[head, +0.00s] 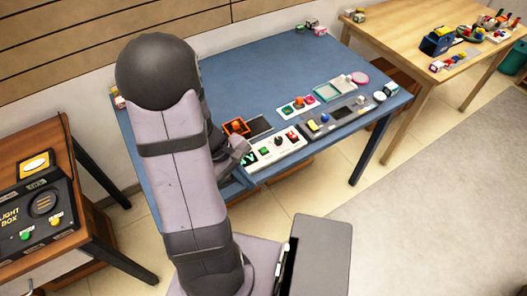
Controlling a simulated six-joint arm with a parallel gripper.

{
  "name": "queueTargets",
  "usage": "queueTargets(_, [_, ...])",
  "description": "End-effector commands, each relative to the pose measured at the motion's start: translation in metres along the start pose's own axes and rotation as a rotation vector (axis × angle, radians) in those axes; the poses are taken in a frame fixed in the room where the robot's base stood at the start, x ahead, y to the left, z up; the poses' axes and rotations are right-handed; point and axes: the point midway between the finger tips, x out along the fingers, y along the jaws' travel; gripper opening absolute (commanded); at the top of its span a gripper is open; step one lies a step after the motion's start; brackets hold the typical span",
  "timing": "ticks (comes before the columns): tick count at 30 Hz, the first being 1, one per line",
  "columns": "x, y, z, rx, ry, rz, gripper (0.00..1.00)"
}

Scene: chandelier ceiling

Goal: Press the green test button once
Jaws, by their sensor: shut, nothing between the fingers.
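A white panel (284,149) lies near the front edge of the blue table. It carries a small green button (264,151) and a red one (292,136); any labels are too small to read. Another green button (27,236) is on the dark light box at the far left. My gripper (246,153) is shut and empty beside the left end of the white panel, close to its green button. Whether it touches the panel cannot be told. My arm hides part of the table to the left.
The blue table (262,75) also holds an orange tray (236,127), a white strip with coloured knobs (297,105), a grey panel (338,114) and a green-framed tray (334,88). A wooden table (400,30) with tools stands at the right. The blue table's back middle is clear.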

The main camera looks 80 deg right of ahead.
Motion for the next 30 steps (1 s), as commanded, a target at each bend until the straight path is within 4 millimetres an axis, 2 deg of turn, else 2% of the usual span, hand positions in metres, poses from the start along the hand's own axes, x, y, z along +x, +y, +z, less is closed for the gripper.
queueTargets(2, [0.003,0.027,-0.008,-0.075,0.001,0.077,0.00])
queueTargets(6, [-0.007,0.071,-0.029,-0.225,0.021,0.234,0.00])
queueTargets(9, [-0.021,0.100,-0.043,-0.312,0.037,0.340,0.00])
queueTargets(13, [-0.036,0.127,-0.058,-0.407,0.048,0.451,0.00])
queueTargets(19, [-0.050,0.147,-0.070,-0.500,0.049,0.548,0.00])
queueTargets(30, [-0.053,0.152,-0.072,-0.531,0.046,0.574,0.00])
